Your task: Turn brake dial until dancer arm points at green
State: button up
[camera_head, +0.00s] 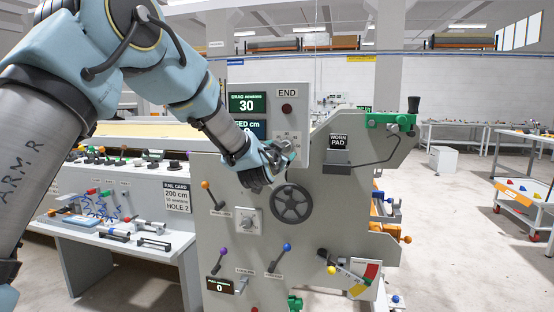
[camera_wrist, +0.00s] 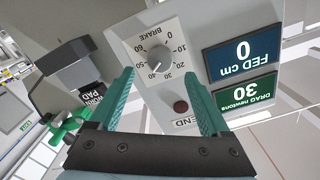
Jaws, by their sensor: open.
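In the head view my gripper (camera_head: 278,160) is in front of the panel and hides the dial. The drag display (camera_head: 246,104) reads 30.
A dark handwheel (camera_head: 291,203) is just below my gripper. The END button (camera_wrist: 181,107) is close to the fingers in the wrist view. The worn pad block (camera_head: 338,169) and green clamp (camera_head: 390,121) stick out to the right. Open floor lies farther right.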

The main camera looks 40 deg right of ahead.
jog(key=b+v, duration=0.1)
jog(key=v, duration=0.4)
jog(key=shift+s+a, duration=0.2)
jog(key=shift+a, duration=0.1)
jog(key=w+a+f+n+y, duration=0.25)
jog(key=w+a, duration=0.25)
jog(key=a, duration=0.3)
jog(key=w+a+f+n+y, duration=0.1)
jog(key=w+a+f+y, duration=0.3)
jog(key=a, duration=0.4)
jog(key=w+a+f+n+g+y+p, duration=0.1)
jog(key=w+a+f+n+y, duration=0.15)
jog(key=a, duration=0.65)
jog(key=w+a+f+n+g+y+p, duration=0.1)
jog(key=a+f+n, duration=0.15)
jog(key=a, duration=0.55)
jog(key=s+a+f+n+g+y, duration=0.1)
jog(key=s+a+f+n+g, duration=0.1)
jog(key=s+a, duration=0.3)
jog(key=s+a+f+n+g+y, duration=0.2)
jog(key=s+a, duration=0.3)
jog(key=a, duration=0.7)
jog(key=s+a+f+n+g+y+p, duration=0.1)
jog(key=s+a+f+n+g, duration=0.1)
jog(key=s+a, duration=0.3)
jog(key=a+n, duration=0.1)
jog(key=a, duration=0.3)
jog(key=shift+a+f+y, duration=0.25)
jog(key=shift+a+y, duration=0.1)
jog(key=shift+y, duration=0.05)
